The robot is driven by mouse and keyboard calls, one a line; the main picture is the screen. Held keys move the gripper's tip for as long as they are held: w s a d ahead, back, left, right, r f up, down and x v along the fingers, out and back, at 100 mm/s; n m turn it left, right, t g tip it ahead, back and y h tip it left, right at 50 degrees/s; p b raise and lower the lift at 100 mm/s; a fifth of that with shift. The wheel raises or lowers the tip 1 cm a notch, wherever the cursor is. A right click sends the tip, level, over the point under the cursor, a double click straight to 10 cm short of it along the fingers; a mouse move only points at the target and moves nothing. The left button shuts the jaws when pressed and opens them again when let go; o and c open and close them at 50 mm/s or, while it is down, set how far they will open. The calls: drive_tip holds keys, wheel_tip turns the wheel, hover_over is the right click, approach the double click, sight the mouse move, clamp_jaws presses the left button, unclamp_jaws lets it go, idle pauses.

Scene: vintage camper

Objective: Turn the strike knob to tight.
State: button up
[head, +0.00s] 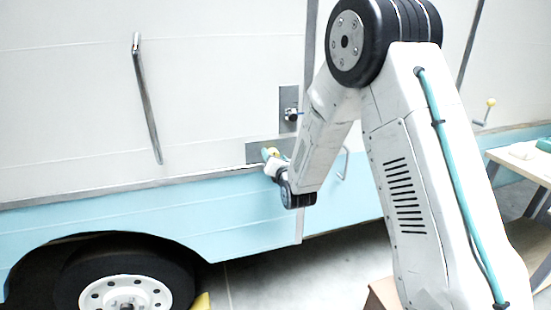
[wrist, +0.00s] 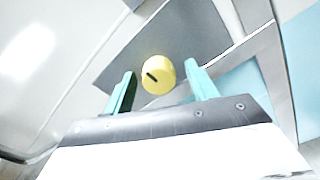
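The strike knob (wrist: 162,73) is a yellow round knob with a dark mark on its face, mounted on a grey plate (wrist: 112,66). In the head view the knob (head: 273,152) shows small on the plate (head: 253,151) at the camper's side, partly hidden by my gripper (head: 267,160). In the wrist view my gripper (wrist: 160,84) is open, its two teal fingers on either side of the knob. A gap shows between the knob and each finger. How far the fingertips reach along the knob's depth is hard to tell.
A second grey plate (head: 289,97) with a dark round latch (head: 292,114) is just above. A chrome grab handle (head: 147,100) is at the left, and a wheel (head: 127,292) below. A table (head: 520,165) stands at the right.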

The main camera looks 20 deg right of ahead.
drive_tip(key=s, duration=0.7)
drive_tip(key=shift+s, duration=0.4)
